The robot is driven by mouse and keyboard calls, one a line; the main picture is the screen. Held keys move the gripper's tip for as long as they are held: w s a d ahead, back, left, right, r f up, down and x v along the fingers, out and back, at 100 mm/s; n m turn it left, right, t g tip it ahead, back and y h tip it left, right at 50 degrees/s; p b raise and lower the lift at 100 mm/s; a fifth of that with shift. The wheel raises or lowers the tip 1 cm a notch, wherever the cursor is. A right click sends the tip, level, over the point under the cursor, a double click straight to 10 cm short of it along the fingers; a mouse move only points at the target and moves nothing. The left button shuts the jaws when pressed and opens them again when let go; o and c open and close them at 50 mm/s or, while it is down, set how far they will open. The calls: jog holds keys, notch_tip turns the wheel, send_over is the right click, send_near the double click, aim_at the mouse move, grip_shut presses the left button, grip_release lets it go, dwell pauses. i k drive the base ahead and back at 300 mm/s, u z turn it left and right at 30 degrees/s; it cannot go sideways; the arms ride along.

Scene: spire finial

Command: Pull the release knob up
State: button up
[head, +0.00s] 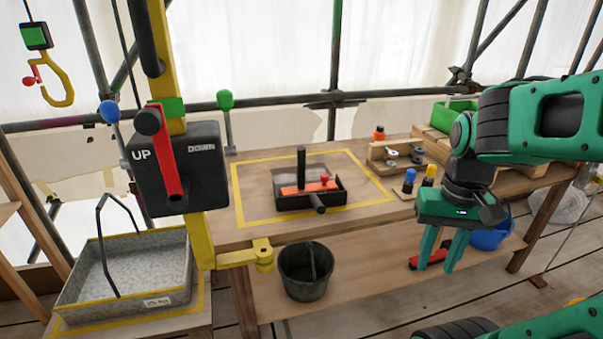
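Several knobs show, and I cannot tell which is the release knob. A blue ball knob (110,111) and a green ball knob (225,99) top levers on either side of a dark box (196,163) marked UP and DOWN. A red lever (168,152) with a black end crosses the box's front. A small red knob (325,180) sits on the black and orange tool (312,191) on the bench. A red piece (29,81) is on the yellow hook (57,84). My gripper (436,266) points down at the right, fingers apart and empty, away from all these.
The wooden bench (245,233) bears a yellow-outlined square, small bottles and a wooden rack (390,153). A grey tray (135,262) with a handle stands left. A yellow post (199,240) rises between.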

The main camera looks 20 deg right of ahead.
aim_at(324, 178)
jog(key=u, duration=0.15)
jog(key=i, duration=0.95)
jog(key=z, duration=0.35)
